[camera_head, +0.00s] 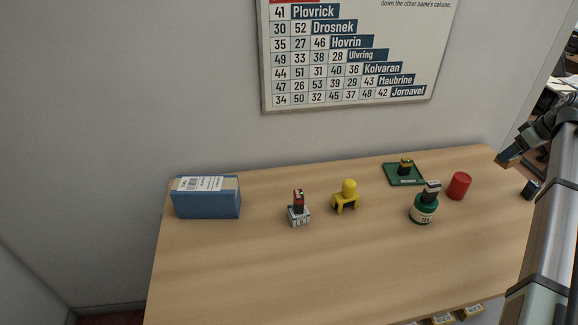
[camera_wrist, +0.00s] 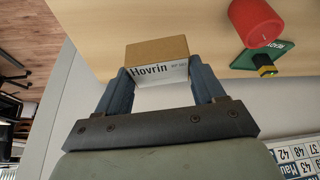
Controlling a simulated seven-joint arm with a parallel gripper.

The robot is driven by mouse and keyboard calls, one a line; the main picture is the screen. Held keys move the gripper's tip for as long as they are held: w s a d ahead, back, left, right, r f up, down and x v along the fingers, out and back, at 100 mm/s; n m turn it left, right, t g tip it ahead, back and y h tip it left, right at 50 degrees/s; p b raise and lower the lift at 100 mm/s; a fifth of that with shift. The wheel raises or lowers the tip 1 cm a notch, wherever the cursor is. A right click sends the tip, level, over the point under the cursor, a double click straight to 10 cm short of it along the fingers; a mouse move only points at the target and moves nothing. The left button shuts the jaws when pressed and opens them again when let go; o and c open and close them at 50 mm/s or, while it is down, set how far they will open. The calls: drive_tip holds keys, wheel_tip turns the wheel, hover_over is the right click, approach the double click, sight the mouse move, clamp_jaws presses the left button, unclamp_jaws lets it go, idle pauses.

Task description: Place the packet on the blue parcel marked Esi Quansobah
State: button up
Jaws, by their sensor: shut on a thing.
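My gripper (camera_wrist: 165,85) is shut on a small box-shaped packet (camera_wrist: 158,60) with a brown top and a white face reading "Hovrin". In the head view my gripper (camera_head: 508,155) is at the right end of the table, and the packet cannot be made out clearly. A blue parcel (camera_head: 207,206) lies at the left end of the table, far from my gripper. It has a white label (camera_head: 200,184) on top whose print is too small to read. I cannot read the name Esi Quansobah anywhere.
A small dark object (camera_head: 531,190) is at the right. The front is clear.

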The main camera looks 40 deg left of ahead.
drive_tip(key=s+a+r+n+g, duration=0.15)
drive_tip(key=s+a, duration=0.55)
drive_tip(key=a, duration=0.8)
drive_tip(key=s+a+r+n, duration=0.2)
drive_tip(key=s+a, duration=0.4)
drive_tip(key=a, duration=0.8)
drive_tip(key=s+a+r+n+g, duration=0.15)
drive_tip(key=s+a, duration=0.55)
drive_tip(key=a, duration=0.8)
wheel_tip(320, 180, up, 5)
drive_tip(key=n+g, duration=0.1)
drive_tip(key=n, duration=0.5)
hover_over(200, 183)
drive_tip(key=d, duration=0.2)
drive_tip(key=shift+w+a+f, duration=0.1)
drive_tip(key=shift+w+f, duration=0.05)
drive_tip(key=shift+f, duration=2.3)
drive_tip(key=shift+w+a+f, duration=0.1)
drive_tip(key=shift+w+f, duration=0.05)
drive_tip(key=shift+f, duration=2.3)
drive_tip(key=shift+f, duration=0.15)
drive_tip(key=o, duration=1.1)
